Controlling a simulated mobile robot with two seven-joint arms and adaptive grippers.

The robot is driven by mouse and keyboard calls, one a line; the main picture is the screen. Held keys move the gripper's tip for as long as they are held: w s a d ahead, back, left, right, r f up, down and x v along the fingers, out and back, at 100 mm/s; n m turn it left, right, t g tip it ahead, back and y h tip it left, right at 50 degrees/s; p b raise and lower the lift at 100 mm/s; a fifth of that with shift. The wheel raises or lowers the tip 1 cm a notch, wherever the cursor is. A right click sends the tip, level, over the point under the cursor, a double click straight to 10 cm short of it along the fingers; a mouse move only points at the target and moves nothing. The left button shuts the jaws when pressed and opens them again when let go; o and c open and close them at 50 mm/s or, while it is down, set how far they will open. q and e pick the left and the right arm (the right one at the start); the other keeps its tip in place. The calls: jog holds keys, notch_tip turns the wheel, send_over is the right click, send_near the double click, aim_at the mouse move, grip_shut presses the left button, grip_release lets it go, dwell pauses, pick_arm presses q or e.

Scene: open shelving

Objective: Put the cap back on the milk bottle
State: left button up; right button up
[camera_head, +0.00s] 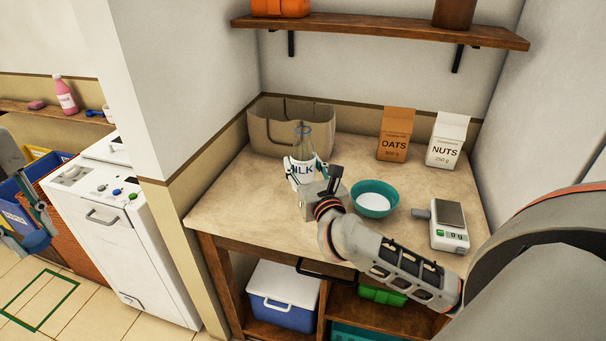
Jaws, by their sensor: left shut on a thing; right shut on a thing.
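My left gripper (38,232) is low at the left edge, far from the counter and bottle. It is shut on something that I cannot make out. The cap cannot be clearly seen anywhere.
The counter (232,196) holds a beige basket (268,137), an OATS bag (395,135), a NUTS carton (447,140), a teal bowl (366,204) and a scale (449,236). A shelf (380,31) hangs above. A white appliance (130,245) stands left. The counter's left front is clear.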

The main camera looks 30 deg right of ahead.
aim_at(305, 134)
pick_arm(q)
jog(key=shift+r+p, duration=0.55)
pick_arm(e)
jog(key=shift+r, duration=4.75)
jog(key=o, duration=0.7)
jog(key=c, duration=1)
jog(key=shift+o, duration=0.2)
